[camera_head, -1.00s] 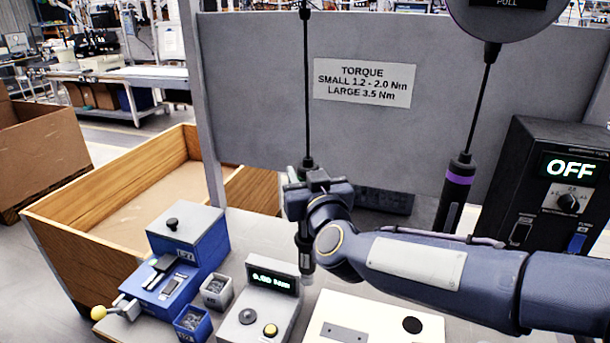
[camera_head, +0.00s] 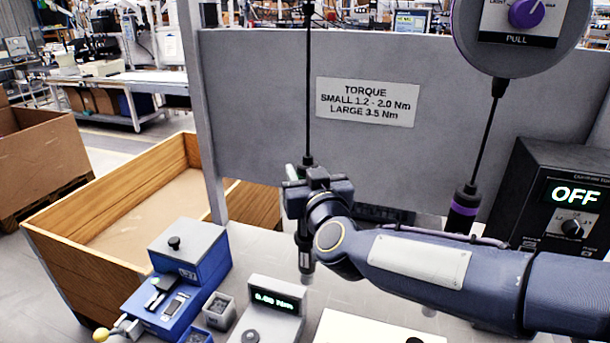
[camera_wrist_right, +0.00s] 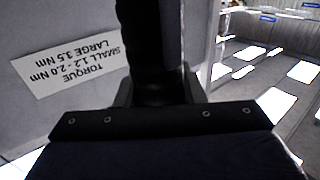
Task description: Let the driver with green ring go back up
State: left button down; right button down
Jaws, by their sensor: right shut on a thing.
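The driver with the green ring (camera_head: 305,258) hangs upright on a dark cable, left of centre in the head view. My right gripper (camera_head: 304,188) is shut around its upper body. A little green shows at the gripper's left edge; the rest of the ring is hidden by the gripper. The driver's tip is in the air beside the torque meter (camera_head: 272,299). In the right wrist view the dark driver body (camera_wrist_right: 150,45) runs up from between the fingers. My left gripper is not in view.
A driver with a purple ring (camera_head: 464,207) hangs at the right under a round balancer (camera_head: 522,38). My right forearm passes in front of it. A black box reading OFF (camera_head: 575,195) stands right. A grey panel (camera_head: 260,110) is behind; blue bins and a blue box (camera_head: 190,255) stand left.

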jog(key=shift+f, duration=0.1)
jog(key=c, duration=0.7)
grip_release()
jog(key=o, duration=0.7)
